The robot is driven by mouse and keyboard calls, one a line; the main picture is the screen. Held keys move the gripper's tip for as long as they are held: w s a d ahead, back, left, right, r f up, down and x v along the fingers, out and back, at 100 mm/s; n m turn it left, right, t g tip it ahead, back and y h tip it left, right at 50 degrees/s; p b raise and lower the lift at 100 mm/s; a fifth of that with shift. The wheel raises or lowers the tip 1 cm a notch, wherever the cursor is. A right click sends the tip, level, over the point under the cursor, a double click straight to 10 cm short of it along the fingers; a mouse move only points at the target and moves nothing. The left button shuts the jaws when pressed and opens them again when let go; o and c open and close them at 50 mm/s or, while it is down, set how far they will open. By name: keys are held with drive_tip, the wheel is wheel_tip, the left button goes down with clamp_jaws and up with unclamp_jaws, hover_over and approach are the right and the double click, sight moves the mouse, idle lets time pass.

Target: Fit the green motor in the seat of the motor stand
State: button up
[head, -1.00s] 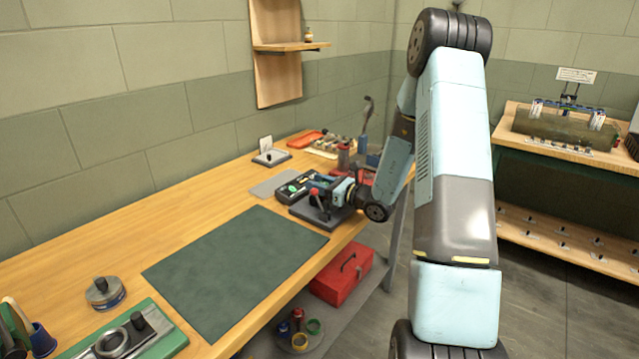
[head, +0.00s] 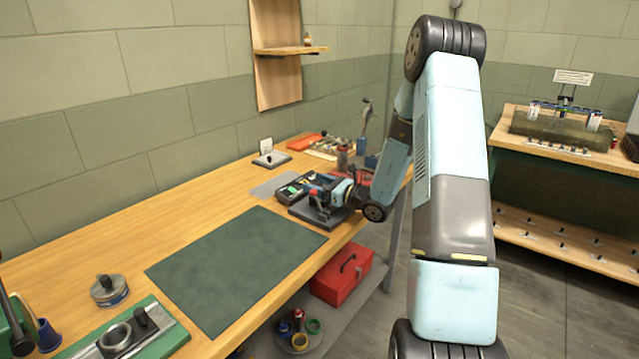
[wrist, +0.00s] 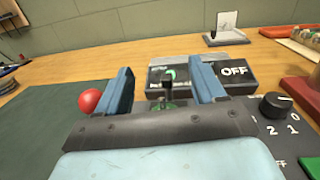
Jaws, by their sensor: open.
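My gripper (wrist: 166,88) is open, with one blue finger on each side of a small green part with a black upright top, which looks like the green motor (wrist: 166,106). A gap shows between the fingers and the black top. The motor's lower part is hidden behind my gripper body, so I cannot tell how it sits. In the head view my gripper (head: 322,186) is low over the dark motor stand (head: 318,214) near the bench's front edge. A red ball knob (wrist: 89,101) is just left of the left finger. The stand's seat is hidden.
A green mat (head: 236,268) lies clear on the bench to the left. A red toolbox (head: 342,278) is below the bench.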

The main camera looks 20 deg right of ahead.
drive_tip(key=f, duration=0.1)
drive_tip(key=s+f, duration=0.1)
drive_tip(key=shift+d+f+g+h, duration=0.1)
drive_tip(key=shift+f+g+h, duration=0.2)
drive_tip(key=shift+f, duration=0.1)
drive_tip(key=shift+s+d+f, duration=0.15)
drive_tip(key=shift+s+d, duration=0.3)
drive_tip(key=shift+d, duration=0.1)
drive_tip(key=shift+m, duration=0.3)
drive_tip(key=s+d, duration=0.2)
drive_tip(key=d, duration=0.1)
drive_tip(key=s+d, duration=0.1)
drive_tip(key=shift+d, duration=0.25)
drive_tip(key=s, duration=0.1)
drive_tip(key=s+d+r, duration=0.1)
drive_tip(key=s, duration=0.1)
drive_tip(key=s+d+r, duration=0.1)
drive_tip(key=shift+s+d, duration=0.25)
drive_tip(key=shift+s, duration=0.05)
drive_tip(key=shift+s+d+r, duration=0.15)
drive_tip(key=shift+s+d, duration=0.2)
drive_tip(key=shift+s, duration=0.1)
